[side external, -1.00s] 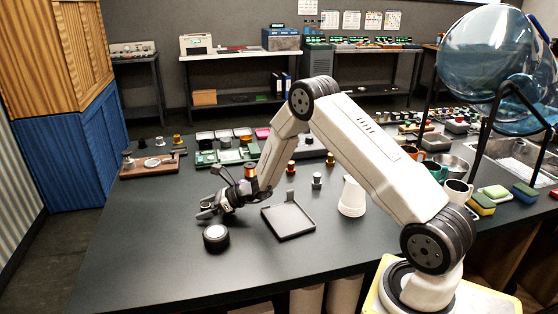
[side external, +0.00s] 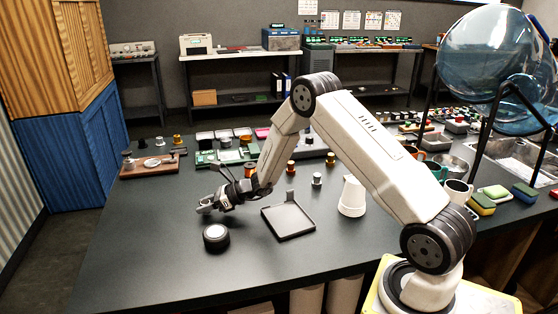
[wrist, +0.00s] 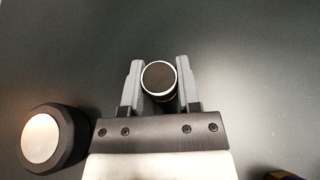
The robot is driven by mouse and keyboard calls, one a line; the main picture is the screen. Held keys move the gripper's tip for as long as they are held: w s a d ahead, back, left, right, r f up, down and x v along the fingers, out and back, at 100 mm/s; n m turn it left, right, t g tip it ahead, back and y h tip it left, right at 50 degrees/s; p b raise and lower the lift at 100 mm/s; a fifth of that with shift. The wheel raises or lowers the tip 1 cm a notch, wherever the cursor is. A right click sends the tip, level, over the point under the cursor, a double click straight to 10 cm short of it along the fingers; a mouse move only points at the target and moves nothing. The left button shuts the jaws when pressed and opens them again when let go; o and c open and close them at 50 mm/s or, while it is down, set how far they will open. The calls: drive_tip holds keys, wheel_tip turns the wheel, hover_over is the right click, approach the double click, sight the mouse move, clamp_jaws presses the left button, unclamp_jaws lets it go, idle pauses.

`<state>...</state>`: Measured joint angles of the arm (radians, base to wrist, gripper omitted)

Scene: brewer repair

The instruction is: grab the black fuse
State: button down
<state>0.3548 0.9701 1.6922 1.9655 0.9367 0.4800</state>
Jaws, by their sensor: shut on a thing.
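The black fuse (wrist: 160,76) shows in the wrist view as a round dark face with a pale rim. It sits between the two fingers of my gripper (wrist: 159,64), which is shut on it. In the side view my gripper (side external: 206,205) is over the left part of the dark worktop, its fingers pointing left. The fuse is too small to make out clearly there, and I cannot tell whether it touches the worktop.
A round black button with a pale top (side external: 215,238) stands close to my gripper, also at left in the wrist view (wrist: 42,138). A dark square tray (side external: 289,221), small coloured cylinders (side external: 317,180) and a white jug (side external: 352,196) lie to the right. The front left worktop is clear.

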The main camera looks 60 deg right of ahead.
drive_tip(key=shift+r, duration=0.55)
drive_tip(key=s+a+r, duration=0.1)
drive_tip(key=s+r, duration=1)
drive_tip(key=s, duration=0.3)
drive_tip(key=shift+a, duration=0.25)
